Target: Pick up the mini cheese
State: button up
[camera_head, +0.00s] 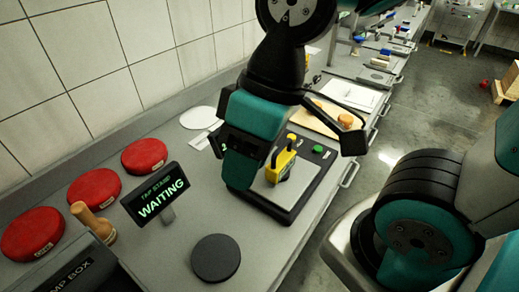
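A small orange round piece (345,121), which looks like the mini cheese, sits on a wooden board (312,118) on the counter, beyond my gripper. My gripper (297,155) hangs over the counter with its fingers spread apart and nothing visible between them. The right finger shows in front of the board, close to the orange piece in the picture. I cannot tell the depth gap between them. My gripper hides part of the board and of the counter beneath it.
Three red cheese wheels (145,155) line the wall side at left. A wooden-handled stamp (92,222), a "WAITING" sign (158,197) and a dark disc (215,258) are nearer. A black-based device with a yellow handle (281,165) stands below my gripper.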

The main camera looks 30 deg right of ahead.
aim_at(346, 121)
jog(key=u, duration=1.55)
jog(key=k, duration=1.3)
jog(key=z, duration=2)
jog(key=i, duration=1)
jog(key=z, duration=0.1)
